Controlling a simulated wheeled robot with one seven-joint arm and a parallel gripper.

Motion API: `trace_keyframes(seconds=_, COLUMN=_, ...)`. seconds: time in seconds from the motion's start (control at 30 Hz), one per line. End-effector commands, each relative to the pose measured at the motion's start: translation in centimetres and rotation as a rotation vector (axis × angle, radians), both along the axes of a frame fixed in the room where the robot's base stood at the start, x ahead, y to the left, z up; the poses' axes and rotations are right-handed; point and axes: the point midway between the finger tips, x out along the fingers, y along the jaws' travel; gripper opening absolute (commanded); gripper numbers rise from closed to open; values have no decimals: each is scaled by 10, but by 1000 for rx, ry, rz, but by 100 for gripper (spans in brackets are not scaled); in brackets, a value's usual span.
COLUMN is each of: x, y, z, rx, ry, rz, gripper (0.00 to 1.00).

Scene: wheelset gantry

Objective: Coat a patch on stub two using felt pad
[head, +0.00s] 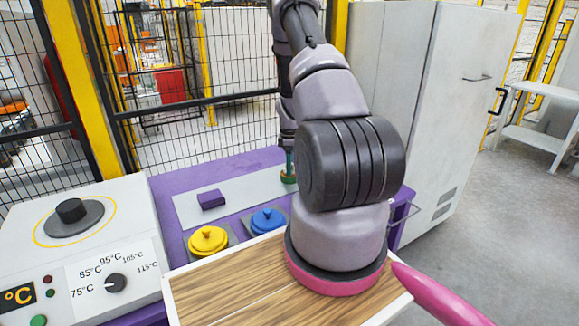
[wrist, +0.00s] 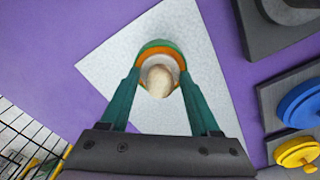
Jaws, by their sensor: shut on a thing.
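My gripper (wrist: 159,74) is shut, its two green fingers on either side of a round holder with a green and orange rim. A pale cream rounded piece, probably the felt pad (wrist: 158,82), shows in the middle of the holder. In the head view my gripper (head: 288,166) points down over the far part of the pale sheet (head: 243,201), and the holder is small and partly hidden there. I cannot tell whether it touches the sheet. I cannot pick out stub two in either view.
A yellow-lidded pot (head: 208,240) and a blue-lidded pot (head: 268,220) stand in front of the sheet on the purple table (head: 170,222). A purple block (head: 211,199) lies on the sheet. A heater with dials (head: 85,250) is left, a wooden board (head: 235,285) in front, a cabinet (head: 440,110) right.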

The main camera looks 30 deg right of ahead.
Motion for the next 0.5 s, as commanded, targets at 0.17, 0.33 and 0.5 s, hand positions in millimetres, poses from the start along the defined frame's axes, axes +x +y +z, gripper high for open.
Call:
trace_keyframes(seconds=0.17, x=-1, y=0, z=-2, rx=0, ry=2, rz=1, gripper=19)
trace_keyframes(seconds=0.33, x=-1, y=0, z=5, rx=0, ry=1, rz=1, gripper=19)
trace_keyframes(seconds=0.5, x=0, y=0, z=20, rx=0, ry=0, rz=1, gripper=19)
